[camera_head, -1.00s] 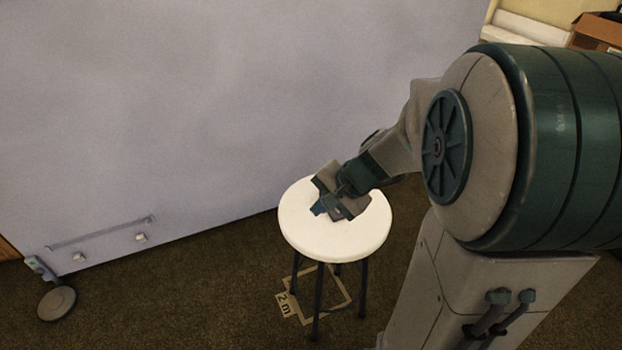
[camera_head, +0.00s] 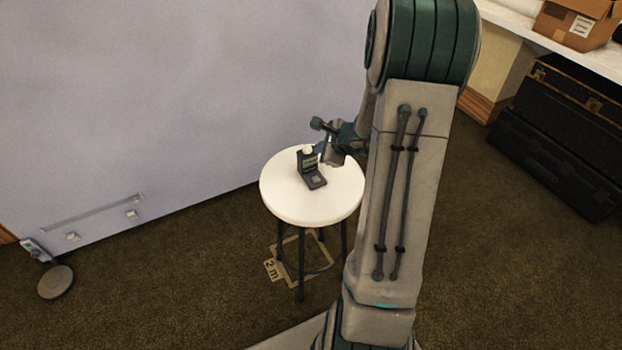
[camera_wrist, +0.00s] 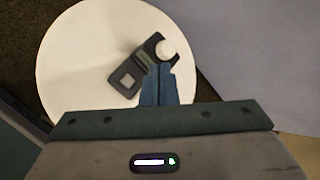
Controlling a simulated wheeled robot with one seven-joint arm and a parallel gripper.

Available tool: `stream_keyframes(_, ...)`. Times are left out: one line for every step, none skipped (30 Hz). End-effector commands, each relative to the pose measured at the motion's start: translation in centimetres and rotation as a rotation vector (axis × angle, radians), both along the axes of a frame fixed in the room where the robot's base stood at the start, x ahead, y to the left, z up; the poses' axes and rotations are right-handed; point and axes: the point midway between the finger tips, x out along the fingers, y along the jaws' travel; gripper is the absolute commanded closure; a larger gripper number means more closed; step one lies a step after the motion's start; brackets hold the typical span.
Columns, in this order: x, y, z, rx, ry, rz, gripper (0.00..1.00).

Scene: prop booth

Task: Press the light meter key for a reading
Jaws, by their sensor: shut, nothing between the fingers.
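The light meter (camera_head: 308,166) stands on a round white stool (camera_head: 280,200). The screen on the upright is too small to read. My gripper (camera_head: 321,150) is shut and empty, beside the meter's upright on its right. In the wrist view my closed blue fingers (camera_wrist: 160,70) overlap part of the meter, to the right of the key. I cannot tell if they touch it.
A grey wall panel (camera_head: 180,90) rises behind the stool. A floor mark reading "2 m" (camera_head: 271,270) lies under the stool. Dark cases (camera_head: 565,150) and a cardboard box (camera_head: 575,22) are at the right. The stool top is otherwise clear.

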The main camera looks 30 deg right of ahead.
Motion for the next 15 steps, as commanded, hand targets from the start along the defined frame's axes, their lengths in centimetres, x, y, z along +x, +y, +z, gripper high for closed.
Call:
stream_keyframes(0.1,0.1,0.0,-0.001,-0.001,0.004,1.0)
stream_keyframes(0.1,0.2,0.0,-0.001,0.0,0.005,1.0)
stream_keyframes(0.1,0.3,0.0,-0.001,-0.001,0.006,1.0)
stream_keyframes(0.1,0.3,0.0,-0.001,0.0,0.007,1.0)
stream_keyframes(0.1,0.3,0.0,-0.001,0.0,0.007,1.0)
stream_keyframes(0.1,0.3,0.0,-0.001,-0.001,0.008,1.0)
stream_keyframes(0.1,0.3,0.0,-0.001,-0.001,0.008,1.0)
stream_keyframes(0.1,0.3,-0.1,-0.001,0.0,0.007,1.0)
stream_keyframes(0.1,0.3,-0.2,-0.001,0.0,0.007,1.0)
stream_keyframes(0.1,0.3,-0.3,-0.001,0.0,0.007,1.0)
stream_keyframes(0.0,0.2,-0.5,-0.001,0.0,0.007,1.0)
stream_keyframes(0.0,0.2,-0.7,-0.001,0.001,0.005,1.0)
stream_keyframes(0.0,0.2,-0.9,-0.001,0.001,0.005,1.0)
stream_keyframes(0.0,0.1,-1.2,-0.001,0.0,0.005,1.0)
stream_keyframes(0.0,0.1,-1.6,-0.001,0.0,0.005,1.0)
